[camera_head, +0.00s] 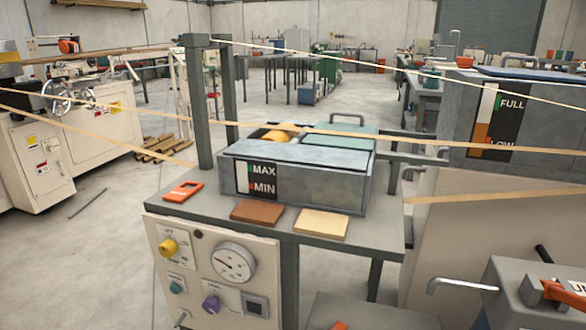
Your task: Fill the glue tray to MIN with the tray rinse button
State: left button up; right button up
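The glue tray (320,194) is a grey metal box on a stand table in the middle. Its black front plate (263,180) reads MAX above MIN, beside a narrow pale strip with a green mark near MAX and a red mark near MIN. I cannot make out a glue level in it. A yellow roller (282,132) shows at the tray's back. On the cream control panel (215,270) below, a teal button (176,287) sits under a small label too small to read; I cannot confirm it is the tray rinse button. Neither gripper is in view.
The panel also has a yellow knob (168,247), a dial gauge (233,262) and a purple knob (211,304). A brown block (257,213) and a cream block (321,223) lie before the tray. A FULL/LOW tank (545,130) stands right. Pale strips cross overhead.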

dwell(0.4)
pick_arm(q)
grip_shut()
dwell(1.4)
